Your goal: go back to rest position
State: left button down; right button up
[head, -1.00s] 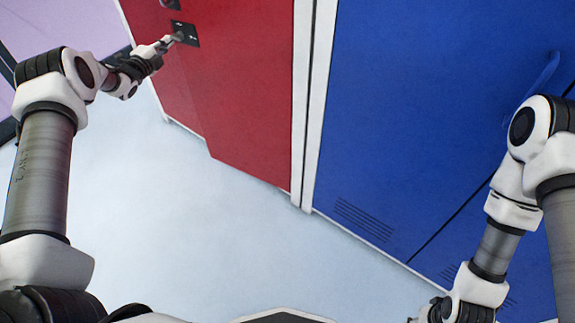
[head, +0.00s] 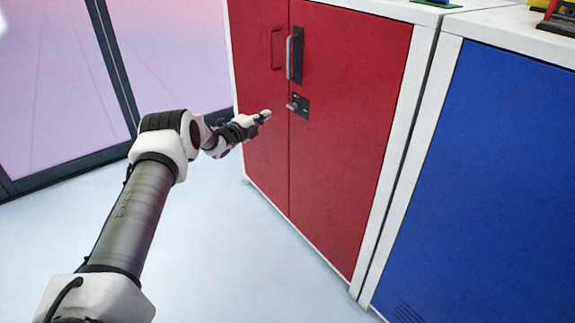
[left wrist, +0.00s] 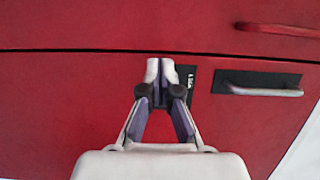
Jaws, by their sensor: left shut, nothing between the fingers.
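My left gripper (head: 265,116) is shut and empty in front of a red cabinet (head: 345,140), left of a small black lock plate (head: 301,106) with a small lever. In the left wrist view the shut fingertips (left wrist: 160,66) point at the red door, beside the black lock plate (left wrist: 187,82), which they partly cover. The left arm reaches out from the lower left in the head view. My right gripper is out of view.
The red cabinet has a grey handle (head: 289,57) and a red handle (head: 277,48). A blue cabinet (head: 490,170) stands to its right. Small items lie on the cabinet tops. Pale floor (head: 220,250) is clear; a glass wall (head: 60,90) stands at the left.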

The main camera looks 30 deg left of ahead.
pick_arm(q)
jog(key=s+a, duration=0.4)
jog(key=a, duration=0.5)
jog(key=shift+s+a, duration=0.15)
jog(key=shift+s, duration=0.05)
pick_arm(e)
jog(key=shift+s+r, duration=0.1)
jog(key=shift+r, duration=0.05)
